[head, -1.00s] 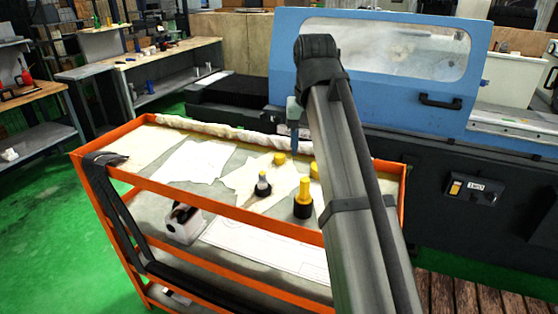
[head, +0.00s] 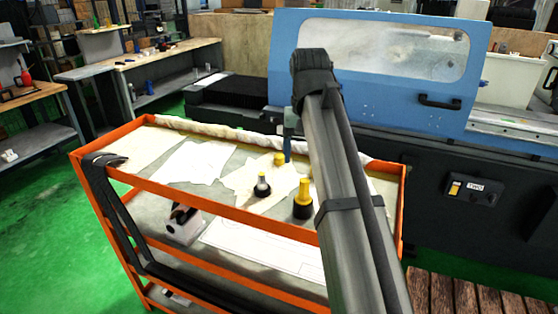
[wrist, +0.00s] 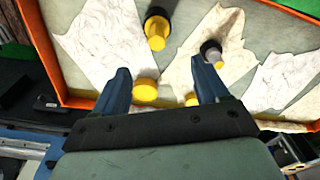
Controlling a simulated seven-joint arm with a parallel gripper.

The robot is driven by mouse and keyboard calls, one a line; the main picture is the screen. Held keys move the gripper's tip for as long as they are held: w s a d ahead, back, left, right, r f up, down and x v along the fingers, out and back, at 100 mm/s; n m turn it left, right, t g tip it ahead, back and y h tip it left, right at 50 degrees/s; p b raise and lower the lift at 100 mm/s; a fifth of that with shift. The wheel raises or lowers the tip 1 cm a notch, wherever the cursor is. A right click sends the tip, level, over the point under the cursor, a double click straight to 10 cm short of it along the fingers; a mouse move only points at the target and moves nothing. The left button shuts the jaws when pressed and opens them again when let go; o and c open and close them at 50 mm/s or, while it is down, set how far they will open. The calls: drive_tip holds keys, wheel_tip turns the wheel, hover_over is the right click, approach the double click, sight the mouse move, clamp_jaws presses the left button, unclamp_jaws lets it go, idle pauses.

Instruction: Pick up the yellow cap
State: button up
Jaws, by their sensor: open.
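Two plain yellow caps show in the wrist view. One cap (wrist: 145,90) lies just inside the left finger, and the other cap (wrist: 191,99) is partly hidden by my gripper's body near the right finger. In the head view one yellow cap (head: 279,159) sits on the cart's top tray; the other is hidden behind my arm. My gripper (wrist: 160,66) is open and empty above the tray, fingers pointing down. In the head view my gripper (head: 288,154) appears beside the visible cap; I cannot tell its height above it.
A black-and-yellow piece (head: 303,198) and a smaller grey, black and yellow piece (head: 262,186) stand on the tray nearby. Papers lie under and around them. The orange cart rim (head: 215,205) surrounds the tray. The blue grinder (head: 390,90) stands behind.

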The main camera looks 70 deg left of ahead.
drive_tip(key=w+a+f, duration=0.2)
drive_tip(key=a+f, duration=0.1)
drive_tip(key=a, duration=0.7)
drive_tip(key=n+y, duration=0.4)
approach(279, 156)
drive_tip(key=a+f, duration=0.2)
drive_tip(key=shift+s+f, duration=0.2)
drive_tip(key=shift+f, duration=0.1)
drive_tip(key=shift+w+d+x, duration=0.15)
drive_tip(key=shift+x, duration=1.2)
drive_tip(key=shift+w+d+x, duration=0.15)
drive_tip(key=shift+x, duration=1.25)
drive_tip(key=shift+c, duration=0.2)
drive_tip(key=c, duration=1.1)
